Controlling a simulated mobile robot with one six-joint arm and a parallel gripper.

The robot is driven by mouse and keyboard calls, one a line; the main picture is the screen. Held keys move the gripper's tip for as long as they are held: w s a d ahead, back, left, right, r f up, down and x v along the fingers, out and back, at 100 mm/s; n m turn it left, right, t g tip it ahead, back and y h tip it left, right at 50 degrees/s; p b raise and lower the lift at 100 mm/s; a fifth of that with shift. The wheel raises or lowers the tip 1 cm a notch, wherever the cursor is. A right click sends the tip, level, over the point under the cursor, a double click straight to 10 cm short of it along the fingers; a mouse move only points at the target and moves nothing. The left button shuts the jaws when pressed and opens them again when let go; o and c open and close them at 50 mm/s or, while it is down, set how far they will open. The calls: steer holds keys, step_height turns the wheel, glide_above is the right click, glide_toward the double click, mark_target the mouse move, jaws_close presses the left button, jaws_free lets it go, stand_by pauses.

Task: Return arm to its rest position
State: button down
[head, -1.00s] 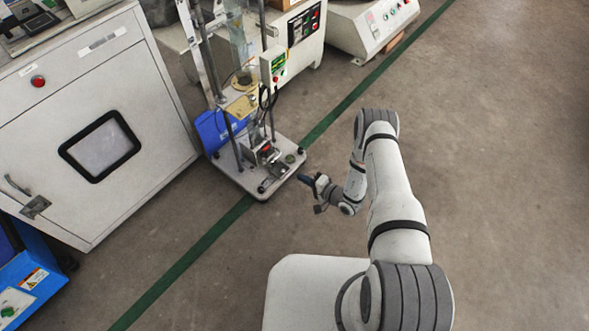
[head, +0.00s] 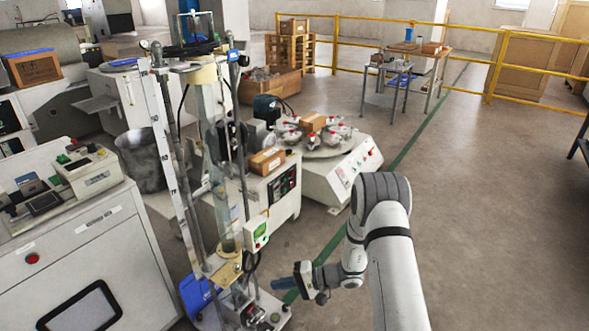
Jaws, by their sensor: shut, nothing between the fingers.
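My gripper (head: 280,284) points left, low in the picture, just right of the stand's base. Its fingers look shut with nothing visible between them. It appears close to the stand in the picture; I cannot tell the exact gap.
A tall drop-test stand (head: 181,170) with upright posts stands left of my gripper. A white cabinet (head: 90,240) is at the left. A machine with a round table (head: 340,170) stands behind. Open floor (head: 490,220) lies to the right, with yellow railings (head: 400,60) far back.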

steer(key=s+d+r+n+g+h+p, duration=0.1)
steer(key=s+d+r+h+p, duration=0.2)
steer(key=r, duration=0.7)
steer(key=s+d+r+n+g+h+p, duration=0.1)
steer(key=s+r+p, duration=0.3)
steer(key=r, duration=0.6)
steer(key=s+d+r+n+g+h+p, duration=0.1)
steer(key=s+d+r+h+p, duration=0.2)
steer(key=r, duration=0.7)
steer(key=s+d+r+t+h+p, duration=0.1)
steer(key=s+d+r+h+p, duration=0.1)
steer(key=r, duration=0.5)
steer(key=s+d+r+t+h+p, duration=0.2)
steer(key=s+d+r+h+p, duration=0.1)
steer(key=s+d+r+p, duration=0.2)
steer(key=s+d+r+t+h+p, duration=0.1)
steer(key=s+d+r+h+p, duration=0.1)
steer(key=s+d+r, duration=0.3)
steer(key=shift+s+r+m+t+h+p, duration=0.35)
steer(key=shift+s+r+p, duration=0.4)
steer(key=shift+s+r, duration=1)
steer(key=shift+w+d+r, duration=0.15)
steer(key=shift+w+r, duration=0.15)
